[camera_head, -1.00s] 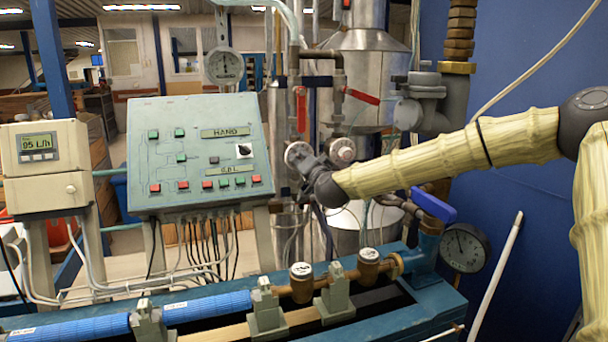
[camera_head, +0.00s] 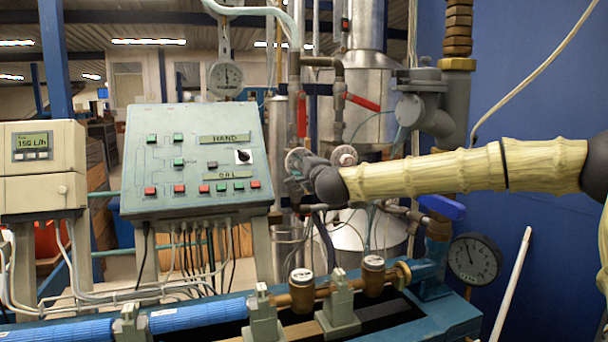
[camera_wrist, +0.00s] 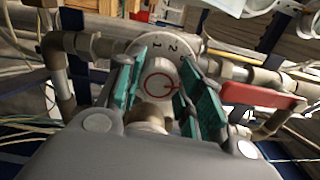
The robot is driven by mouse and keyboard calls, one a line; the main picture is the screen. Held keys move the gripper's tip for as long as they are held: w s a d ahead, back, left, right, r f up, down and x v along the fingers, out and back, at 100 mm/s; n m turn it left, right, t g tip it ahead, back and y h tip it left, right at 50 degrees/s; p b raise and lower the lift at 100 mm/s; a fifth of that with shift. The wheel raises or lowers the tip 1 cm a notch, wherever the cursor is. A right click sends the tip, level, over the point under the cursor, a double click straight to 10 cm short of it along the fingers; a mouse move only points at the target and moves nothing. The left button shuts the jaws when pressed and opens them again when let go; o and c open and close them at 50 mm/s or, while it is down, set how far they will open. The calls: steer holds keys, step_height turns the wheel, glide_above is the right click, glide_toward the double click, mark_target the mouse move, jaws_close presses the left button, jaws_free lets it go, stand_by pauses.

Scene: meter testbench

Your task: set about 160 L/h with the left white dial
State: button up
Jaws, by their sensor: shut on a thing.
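The left white dial (camera_head: 296,158) is mostly hidden behind my gripper (camera_head: 305,174) in the head view. In the wrist view the white dial (camera_wrist: 165,50) shows the figures 1 and 2 on its rim and a red ring mark at its centre. My gripper (camera_wrist: 160,88) has its green-padded fingers closed on either side of the dial's centre. The flow display (camera_head: 32,146) on the beige box at the left reads about 150 L/h; its small digits are not fully sharp.
A second white dial (camera_head: 344,155) sits just right of my gripper. Red lever handles (camera_head: 362,103) are above, and a red lever (camera_wrist: 258,95) is close to the right finger. A green control panel (camera_head: 193,160) stands to the left. Pipes surround the dials.

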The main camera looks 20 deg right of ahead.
steer(key=shift+m, duration=0.4)
steer(key=o, duration=1)
steer(key=shift+d, duration=0.1)
steer(key=s, duration=1.2)
steer(key=shift+d, duration=0.2)
